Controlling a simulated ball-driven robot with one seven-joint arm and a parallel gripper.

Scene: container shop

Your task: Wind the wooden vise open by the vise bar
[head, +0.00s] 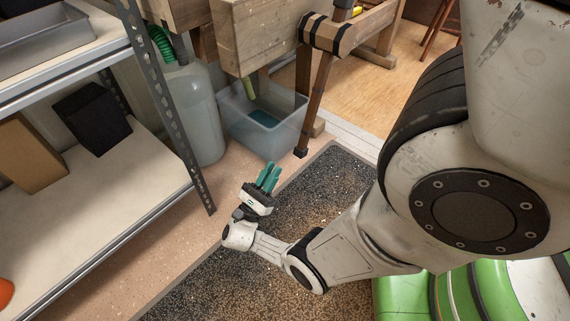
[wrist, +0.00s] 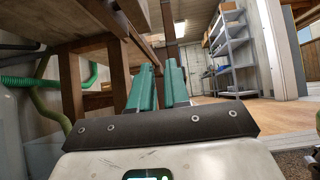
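The wooden vise (head: 262,38) is a thick pale block on the workbench at the top middle of the head view. The vise bar (head: 316,105) is a long brown wooden bar with dark bands near its top and a black end cap. It hangs steeply down, its lower end near the mat's edge. My gripper (head: 269,172) has teal fingers, parted and empty, low in front of the bar and left of its lower end, not touching it. In the wrist view my gripper (wrist: 159,66) points toward a dark upright piece, which may be the bar.
A clear plastic tub (head: 262,118) stands under the bench, left of the bar. A large plastic jug (head: 192,108) with a green hose stands beside it. A metal shelf (head: 90,200) fills the left side. The dark speckled mat (head: 315,185) is clear around my gripper.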

